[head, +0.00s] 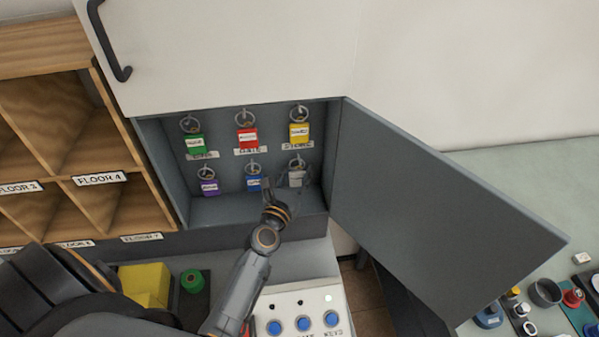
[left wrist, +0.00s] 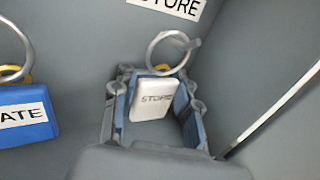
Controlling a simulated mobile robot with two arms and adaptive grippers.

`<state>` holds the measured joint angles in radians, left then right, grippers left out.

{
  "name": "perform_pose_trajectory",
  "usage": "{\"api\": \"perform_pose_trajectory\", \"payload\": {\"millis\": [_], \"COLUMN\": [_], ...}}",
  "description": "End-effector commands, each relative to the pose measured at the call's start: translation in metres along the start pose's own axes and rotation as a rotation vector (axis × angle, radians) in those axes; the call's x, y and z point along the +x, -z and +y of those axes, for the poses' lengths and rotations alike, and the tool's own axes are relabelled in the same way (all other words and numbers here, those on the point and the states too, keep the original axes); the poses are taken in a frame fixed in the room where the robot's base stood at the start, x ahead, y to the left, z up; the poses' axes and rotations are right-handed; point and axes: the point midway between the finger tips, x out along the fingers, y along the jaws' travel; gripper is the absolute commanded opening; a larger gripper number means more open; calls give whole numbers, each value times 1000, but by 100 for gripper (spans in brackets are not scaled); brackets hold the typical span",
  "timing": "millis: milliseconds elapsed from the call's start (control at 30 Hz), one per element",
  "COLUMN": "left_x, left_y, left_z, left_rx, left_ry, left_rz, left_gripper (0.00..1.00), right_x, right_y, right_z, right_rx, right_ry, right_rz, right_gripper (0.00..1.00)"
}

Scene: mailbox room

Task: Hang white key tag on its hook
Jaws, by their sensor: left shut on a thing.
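The white key tag (head: 296,179) is at the bottom right of the key cabinet's back panel, with its metal ring above it. In the left wrist view the white tag (left wrist: 153,100), lettered "STORE", sits between the fingers. My left gripper (head: 284,188) is shut on it, with its fingertips inside the cabinet. The metal ring (left wrist: 172,52) stands up from the tag near the back panel, just below a "STORE" label. A small peg end shows at the ring's right side; I cannot tell whether the ring is around it. My right gripper is not in view.
A blue tag (head: 254,183) hangs just left of the white one, with purple, green, red and yellow tags around. The open grey cabinet door (head: 430,210) stands on the right. Wooden pigeonholes (head: 50,140) are on the left. A panel with blue buttons (head: 303,323) is below.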

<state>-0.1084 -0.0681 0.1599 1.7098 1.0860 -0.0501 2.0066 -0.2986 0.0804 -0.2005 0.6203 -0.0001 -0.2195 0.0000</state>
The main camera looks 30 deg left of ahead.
Motion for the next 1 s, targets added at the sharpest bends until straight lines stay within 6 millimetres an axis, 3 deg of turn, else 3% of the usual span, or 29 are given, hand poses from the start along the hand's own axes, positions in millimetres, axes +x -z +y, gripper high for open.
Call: {"api": "perform_pose_trajectory", "payload": {"millis": [333, 367, 500, 867, 1000], "left_x": [0, 0, 0, -1, -12], "left_y": [0, 0, 0, 0, 1], "left_z": [0, 0, 0, 0, 0], "left_rx": [0, 0, 0, 0, 2], "left_ry": [0, 0, 0, -1, 0], "left_rz": [-1, -1, -1, 0, 2], "left_gripper": [0, 34, 63, 63, 63], "right_x": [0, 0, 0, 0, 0], "right_y": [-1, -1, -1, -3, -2], "right_z": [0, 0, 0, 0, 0], "right_rx": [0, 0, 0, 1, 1], "right_ry": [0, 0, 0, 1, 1], "right_rz": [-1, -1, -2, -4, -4], "right_gripper": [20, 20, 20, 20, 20]}}
